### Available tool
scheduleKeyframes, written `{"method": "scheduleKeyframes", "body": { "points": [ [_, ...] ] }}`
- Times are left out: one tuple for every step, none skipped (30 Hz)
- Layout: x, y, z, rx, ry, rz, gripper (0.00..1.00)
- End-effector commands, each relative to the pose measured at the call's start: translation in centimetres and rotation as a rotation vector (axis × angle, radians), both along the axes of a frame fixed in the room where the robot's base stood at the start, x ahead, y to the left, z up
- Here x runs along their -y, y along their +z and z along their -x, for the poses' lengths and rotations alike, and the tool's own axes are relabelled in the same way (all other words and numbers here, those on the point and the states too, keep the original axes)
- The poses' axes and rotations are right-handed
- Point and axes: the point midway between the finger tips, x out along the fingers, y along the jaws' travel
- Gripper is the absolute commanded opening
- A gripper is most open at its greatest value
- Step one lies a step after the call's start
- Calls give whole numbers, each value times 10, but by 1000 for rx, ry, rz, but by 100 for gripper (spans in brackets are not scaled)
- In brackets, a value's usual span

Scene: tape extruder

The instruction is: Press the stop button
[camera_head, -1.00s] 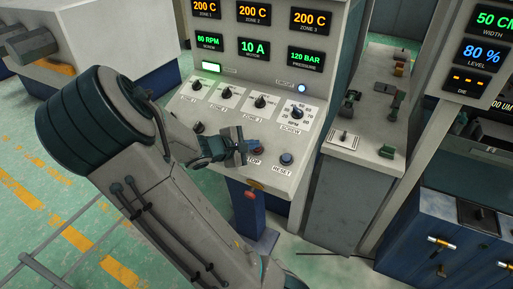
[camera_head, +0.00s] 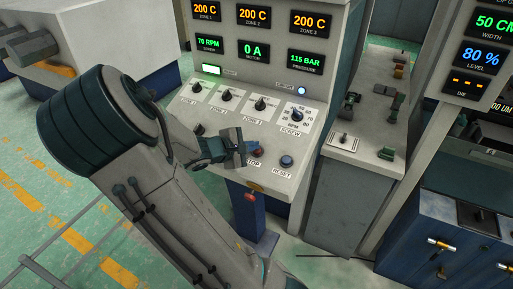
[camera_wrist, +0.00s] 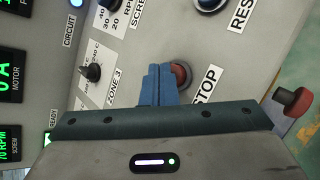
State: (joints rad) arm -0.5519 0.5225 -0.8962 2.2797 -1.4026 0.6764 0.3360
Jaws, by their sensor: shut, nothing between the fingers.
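The red stop button (camera_head: 257,150) is on the sloped front panel, above its partly covered STOP label. In the wrist view the stop button (camera_wrist: 181,75) shows behind the right side of my blue fingertips, which hide its left part. My gripper (camera_head: 240,150) is shut and empty, just left of the button in the head view. In the wrist view the closed fingers (camera_wrist: 158,82) overlap the button's edge. I cannot tell whether they touch it. The motor display (camera_head: 254,50) reads 0 A.
A dark blue reset button (camera_head: 286,161) sits to the right of stop. A red mushroom knob (camera_head: 250,197) projects below the panel's front edge. Zone knobs and the screw dial (camera_head: 297,116) lie behind my gripper. A grey control console (camera_head: 345,190) stands right.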

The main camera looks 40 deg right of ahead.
Motion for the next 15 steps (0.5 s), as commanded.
{"method": "scheduleKeyframes", "body": {
  "points": [
    [-1,5,0,1,0,-1,0],
    [-2,6,0,1,1,-1,0],
    [-2,7,1,0,1,-1,0],
    [-2,8,1,0,1,-1,0],
    [-2,8,1,0,1,-1,0],
    [-2,7,1,0,1,-1,0],
    [-2,7,1,0,1,-1,0],
    [-2,7,1,0,0,0,0],
    [-2,7,1,0,0,0,0],
    [-2,7,1,0,0,0,0],
    [-2,7,1,0,0,0,0],
    [-2,7,1,0,0,0,0],
    [-2,7,1,0,0,0,0],
    [-3,8,1,0,0,0,0],
    [-3,9,1,0,0,0,0]
  ]
}}
